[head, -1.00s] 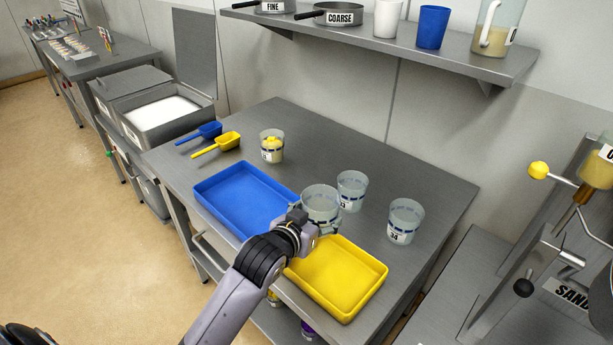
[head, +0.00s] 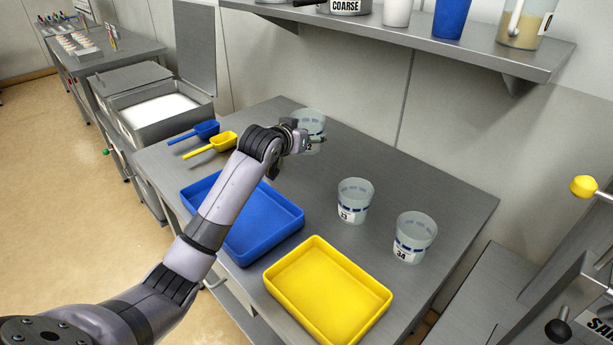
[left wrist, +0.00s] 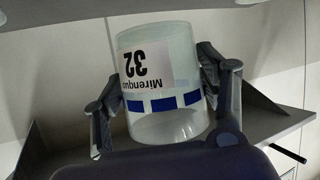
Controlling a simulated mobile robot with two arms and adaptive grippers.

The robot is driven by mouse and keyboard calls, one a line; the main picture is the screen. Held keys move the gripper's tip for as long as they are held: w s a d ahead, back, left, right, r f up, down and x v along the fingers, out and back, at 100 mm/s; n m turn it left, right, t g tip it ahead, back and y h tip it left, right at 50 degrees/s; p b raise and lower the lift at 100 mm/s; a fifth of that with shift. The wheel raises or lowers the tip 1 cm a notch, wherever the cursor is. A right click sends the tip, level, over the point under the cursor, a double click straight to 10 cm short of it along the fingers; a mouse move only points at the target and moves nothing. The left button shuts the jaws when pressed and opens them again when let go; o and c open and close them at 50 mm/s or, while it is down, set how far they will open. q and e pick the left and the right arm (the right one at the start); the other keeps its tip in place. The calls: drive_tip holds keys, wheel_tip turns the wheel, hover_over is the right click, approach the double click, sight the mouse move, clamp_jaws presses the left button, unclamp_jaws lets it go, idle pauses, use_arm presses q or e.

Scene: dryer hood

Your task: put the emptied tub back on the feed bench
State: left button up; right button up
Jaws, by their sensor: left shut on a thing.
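My left gripper (head: 308,143) is shut on a clear tub (head: 311,122) over the back left part of the grey bench (head: 385,178). The tub looks upright in the head view; whether it touches the bench is unclear. In the left wrist view the tub (left wrist: 162,122) sits between both fingers, with a 32 label upside down in the picture and blue marks. It looks clear and empty. My right gripper is not in view.
Tub 33 (head: 354,203) and tub 34 (head: 413,240) stand on the right of the bench. A blue tray (head: 265,225) and yellow tray (head: 328,290) lie in front. Blue (head: 205,130) and yellow (head: 222,141) scoops lie left. A shelf (head: 480,55) hangs behind.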

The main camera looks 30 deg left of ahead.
use_arm(q)
drive_tip(key=shift+f, duration=6.55)
drive_tip(key=shift+f, duration=0.15)
drive_tip(key=o, duration=1.4)
drive_tip(key=shift+c, duration=0.2)
drive_tip(key=shift+r, duration=0.2)
drive_tip(key=v, duration=1.2)
drive_tip(key=shift+d, duration=0.1)
drive_tip(key=shift+f, duration=0.1)
